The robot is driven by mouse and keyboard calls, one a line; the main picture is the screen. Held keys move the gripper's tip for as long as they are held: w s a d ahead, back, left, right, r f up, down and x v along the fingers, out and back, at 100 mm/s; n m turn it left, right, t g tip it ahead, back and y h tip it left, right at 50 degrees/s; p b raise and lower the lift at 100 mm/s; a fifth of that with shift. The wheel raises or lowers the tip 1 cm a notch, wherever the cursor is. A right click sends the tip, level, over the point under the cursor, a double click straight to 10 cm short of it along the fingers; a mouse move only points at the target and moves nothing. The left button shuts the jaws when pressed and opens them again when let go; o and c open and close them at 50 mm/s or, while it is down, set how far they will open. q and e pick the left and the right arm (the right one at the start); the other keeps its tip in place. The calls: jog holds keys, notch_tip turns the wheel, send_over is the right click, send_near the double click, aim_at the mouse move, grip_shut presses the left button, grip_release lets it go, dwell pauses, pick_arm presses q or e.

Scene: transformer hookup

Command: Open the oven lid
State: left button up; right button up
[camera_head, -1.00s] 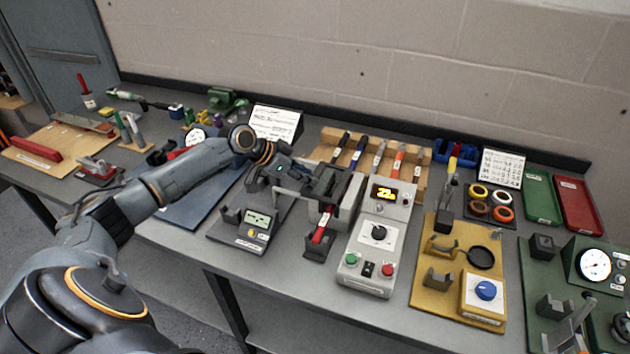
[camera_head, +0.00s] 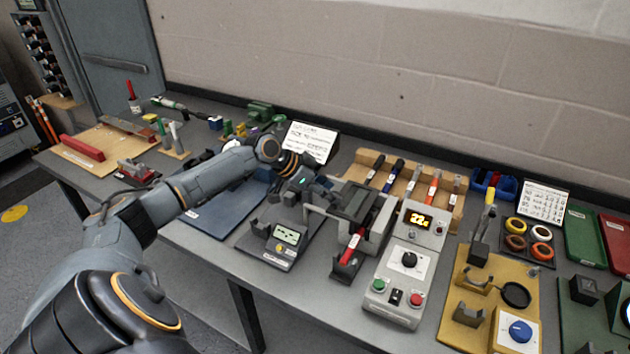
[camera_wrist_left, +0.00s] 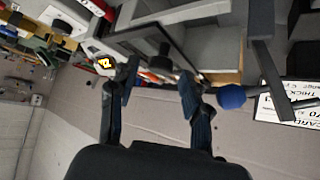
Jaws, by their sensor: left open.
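The oven is a light grey box (camera_head: 379,226) in the middle of the bench, joined to a control unit (camera_head: 404,262) with a lit display. Its dark lid (camera_head: 359,202) looks closed over the top. My left gripper (camera_head: 322,196) is at the left side of the oven, close to the lid's edge. In the left wrist view the left gripper (camera_wrist_left: 158,88) has its two fingers apart, with a dark knob-like part (camera_wrist_left: 158,62) showing between and beyond them. I cannot tell whether the fingers touch it. My right gripper is not in view.
A small meter (camera_head: 284,237) on a dark board is in front of the gripper.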

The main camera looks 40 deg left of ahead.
pick_arm(q)
jog(key=v, duration=1)
jog(key=shift+s+r, duration=0.25)
jog(key=shift+r, duration=0.05)
jog(key=shift+a, duration=0.15)
